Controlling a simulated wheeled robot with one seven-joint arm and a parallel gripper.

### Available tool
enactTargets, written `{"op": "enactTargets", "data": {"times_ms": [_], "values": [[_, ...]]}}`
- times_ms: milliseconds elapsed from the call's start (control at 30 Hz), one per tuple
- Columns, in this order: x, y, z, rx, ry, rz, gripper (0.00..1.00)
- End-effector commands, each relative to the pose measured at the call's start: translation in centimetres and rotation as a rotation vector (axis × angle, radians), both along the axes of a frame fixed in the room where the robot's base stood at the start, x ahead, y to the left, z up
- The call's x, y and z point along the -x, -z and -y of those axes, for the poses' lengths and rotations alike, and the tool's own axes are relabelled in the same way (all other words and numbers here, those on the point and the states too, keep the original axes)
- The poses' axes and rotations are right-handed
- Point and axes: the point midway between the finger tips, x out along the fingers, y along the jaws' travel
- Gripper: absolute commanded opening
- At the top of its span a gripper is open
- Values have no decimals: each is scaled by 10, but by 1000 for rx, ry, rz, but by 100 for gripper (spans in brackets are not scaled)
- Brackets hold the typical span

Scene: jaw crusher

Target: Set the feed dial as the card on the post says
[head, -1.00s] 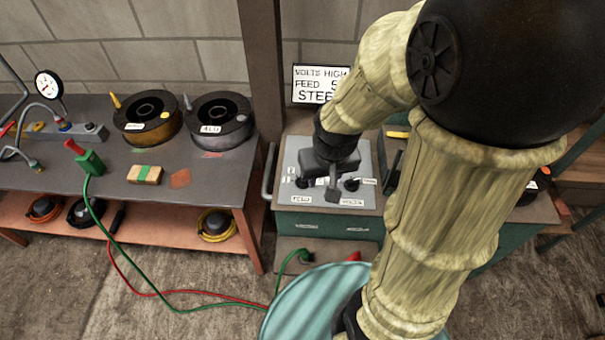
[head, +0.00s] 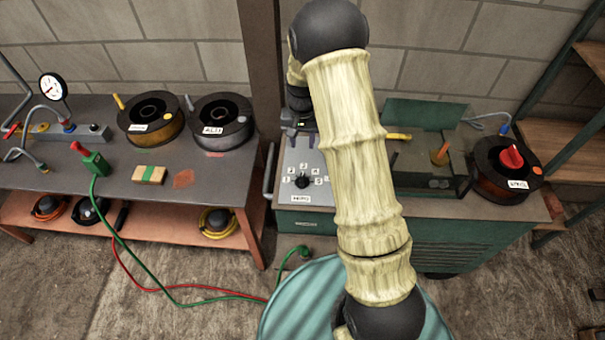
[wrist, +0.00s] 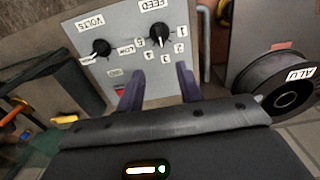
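The feed dial (head: 301,182) is a black knob on the grey panel (head: 290,160), with number tags around it. It also shows in the wrist view (wrist: 160,38), upside down, beside the FEED label (wrist: 155,5). I cannot tell surely which number it points to. The volts dial (wrist: 101,48) sits left of it in the wrist view; my arm hides it in the head view. My gripper (wrist: 160,85) is open and empty, its two fingers apart over the panel, apart from the feed dial. The card on the post (head: 262,80) is hidden behind my arm.
A spool marked ALU (head: 222,120) and another spool (head: 151,118) stand on the left bench (head: 100,205). A dark spool with a red top (head: 507,165) is at the right of the green machine (head: 420,220). Red and green cables run over the floor.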

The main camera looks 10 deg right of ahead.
Motion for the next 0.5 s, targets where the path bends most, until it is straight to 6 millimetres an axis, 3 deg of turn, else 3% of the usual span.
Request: {"op": "enactTargets", "data": {"times_ms": [267, 500], "values": [[1, 4, 0, 0, 0, -1, 36], [2, 32, 0, 0, 1, -4, 36]]}}
